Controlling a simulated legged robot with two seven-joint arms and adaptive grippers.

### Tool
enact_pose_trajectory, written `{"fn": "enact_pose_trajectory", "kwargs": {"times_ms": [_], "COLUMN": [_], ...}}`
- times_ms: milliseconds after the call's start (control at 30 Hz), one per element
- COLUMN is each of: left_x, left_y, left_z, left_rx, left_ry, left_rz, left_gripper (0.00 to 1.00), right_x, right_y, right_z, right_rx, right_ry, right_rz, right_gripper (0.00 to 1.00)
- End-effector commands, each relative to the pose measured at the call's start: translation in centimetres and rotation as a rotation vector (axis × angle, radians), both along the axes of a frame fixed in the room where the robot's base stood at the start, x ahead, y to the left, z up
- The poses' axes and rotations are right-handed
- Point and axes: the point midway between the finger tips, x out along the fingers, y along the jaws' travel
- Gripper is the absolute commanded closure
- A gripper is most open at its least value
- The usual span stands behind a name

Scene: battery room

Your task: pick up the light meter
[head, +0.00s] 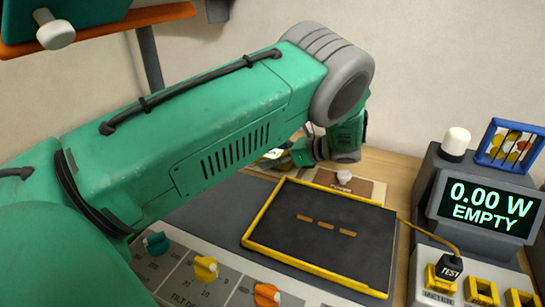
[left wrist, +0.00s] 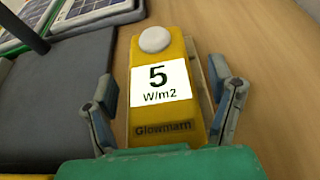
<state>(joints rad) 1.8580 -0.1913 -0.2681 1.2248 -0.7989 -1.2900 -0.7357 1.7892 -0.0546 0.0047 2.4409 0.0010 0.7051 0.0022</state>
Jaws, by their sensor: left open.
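The light meter (left wrist: 155,50) is a yellow slab with a white dome at its far end. Its white display reads "5 W/m2", and dark lettering runs below. It lies on the wooden table in the left wrist view. My left gripper (left wrist: 168,100) is open, with one finger on each side of the meter and visible gaps between. In the head view my left gripper (head: 299,153) is small and partly covered by my arm, and the meter is largely hidden there. My right gripper is not in view.
A black panel tray with a yellow rim (head: 246,232) lies mid-table. A display unit (head: 483,208) reading "0.00 W EMPTY" stands at right, with a blue-framed bead rack (head: 510,146) on it. A knob console (head: 177,272) is in front. Solar panels (left wrist: 85,8) show beside the meter.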

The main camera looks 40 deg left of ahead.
Motion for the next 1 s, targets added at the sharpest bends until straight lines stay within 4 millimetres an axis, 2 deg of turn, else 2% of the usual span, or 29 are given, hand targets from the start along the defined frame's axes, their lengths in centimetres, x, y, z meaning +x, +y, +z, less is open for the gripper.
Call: {"fn": "enact_pose_trajectory", "kwargs": {"times_ms": [233, 267, 400, 433, 767, 867, 1000], "left_x": [-0.1, -0.1, -0.1, -0.1, -0.1, -0.1, -0.1], "left_y": [0.6, 0.6, 0.5, 0.5, 0.5, 0.5, 0.4], "left_z": [-0.2, -0.2, -0.2, -0.2, 0.2, 1.6, 4.6], "left_rx": [-0.001, -0.001, -0.001, -0.001, -0.001, 0.000, 0.001], "left_ry": [-0.001, -0.001, -0.001, 0.000, -0.002, -0.003, -0.005], "left_rz": [-0.001, -0.001, -0.001, 0.000, -0.001, 0.000, -0.001], "left_gripper": [0.24, 0.31, 0.80, 0.83, 0.83, 0.83, 0.83], "right_x": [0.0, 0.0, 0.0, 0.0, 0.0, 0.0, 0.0], "right_y": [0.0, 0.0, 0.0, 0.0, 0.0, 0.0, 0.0], "right_z": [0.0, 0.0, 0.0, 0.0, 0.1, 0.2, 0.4], "right_rx": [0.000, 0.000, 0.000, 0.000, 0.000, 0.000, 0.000], "right_ry": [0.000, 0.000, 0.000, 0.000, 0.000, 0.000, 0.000], "right_rz": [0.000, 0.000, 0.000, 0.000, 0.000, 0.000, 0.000], "right_gripper": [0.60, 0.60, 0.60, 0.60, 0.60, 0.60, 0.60]}}
